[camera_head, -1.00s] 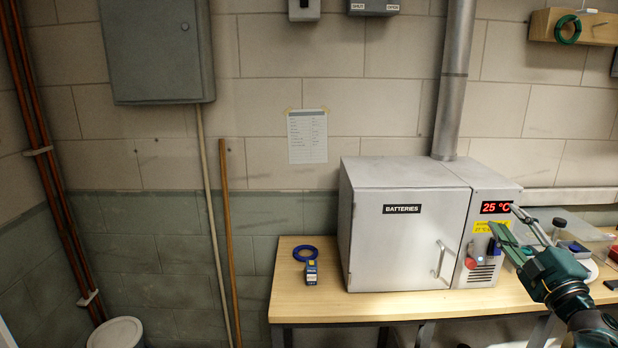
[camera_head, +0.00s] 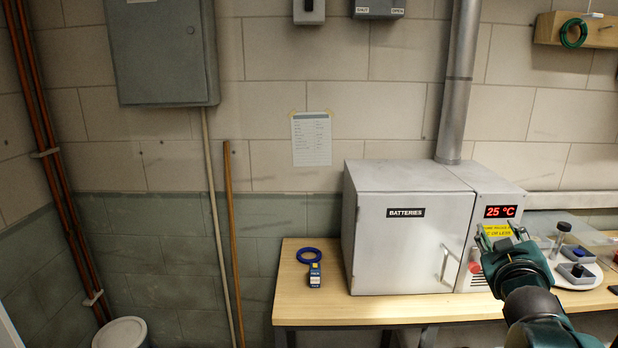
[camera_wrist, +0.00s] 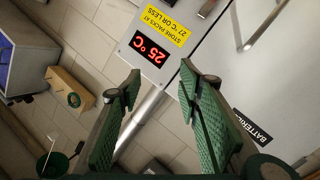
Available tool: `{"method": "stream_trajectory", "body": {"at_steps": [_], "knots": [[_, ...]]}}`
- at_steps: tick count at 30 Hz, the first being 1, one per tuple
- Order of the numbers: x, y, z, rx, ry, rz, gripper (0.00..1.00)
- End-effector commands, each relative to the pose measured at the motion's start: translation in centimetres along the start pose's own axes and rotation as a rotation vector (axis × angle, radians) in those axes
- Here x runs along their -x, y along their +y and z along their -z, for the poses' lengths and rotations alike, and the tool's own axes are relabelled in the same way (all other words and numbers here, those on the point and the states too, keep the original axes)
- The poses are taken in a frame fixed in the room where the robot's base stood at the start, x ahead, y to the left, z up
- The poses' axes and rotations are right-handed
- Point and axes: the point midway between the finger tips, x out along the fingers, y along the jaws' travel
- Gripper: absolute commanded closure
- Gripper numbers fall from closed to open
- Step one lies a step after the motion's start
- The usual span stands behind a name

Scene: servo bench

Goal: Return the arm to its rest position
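My gripper (camera_head: 490,238) is in front of the control panel of the grey cabinet labelled BATTERIES (camera_head: 410,245), below its red 25 °C display (camera_head: 499,211). In the wrist view, my gripper's two green-padded fingers (camera_wrist: 160,68) stand apart with nothing between them, so it is open and empty. The display (camera_wrist: 150,48) also shows there upside down, beyond the fingertips, with the yellow label (camera_wrist: 166,24) beside it. My arm comes in from the bottom right and hides the lower panel in part. I see no contact with the cabinet.
A wooden bench (camera_head: 300,315) carries the cabinet. A white round tray (camera_head: 590,284) with small parts is to the right of my arm.

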Motion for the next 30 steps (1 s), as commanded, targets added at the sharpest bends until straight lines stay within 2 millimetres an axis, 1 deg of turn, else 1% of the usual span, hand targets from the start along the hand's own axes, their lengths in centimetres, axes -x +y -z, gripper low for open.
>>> {"method": "stream_trajectory", "body": {"at_steps": [1, 5, 8, 14, 20, 24, 27, 30], "knots": [[0.9, -1.0, -0.2, -0.025, -0.028, 0.020, 0.65], [3.1, -3.5, -1.3, -0.093, -0.119, 0.074, 0.65], [5.2, -5.7, -2.2, -0.140, -0.190, 0.122, 0.65], [10.1, -10.5, -4.1, -0.221, -0.335, 0.235, 0.65], [16.2, -15.5, -6.0, -0.283, -0.485, 0.366, 0.65], [20.9, -18.6, -7.1, -0.312, -0.584, 0.461, 0.65], [23.7, -20.3, -7.7, -0.323, -0.643, 0.519, 0.65], [25.8, -21.5, -8.1, -0.330, -0.683, 0.561, 0.65]]}}
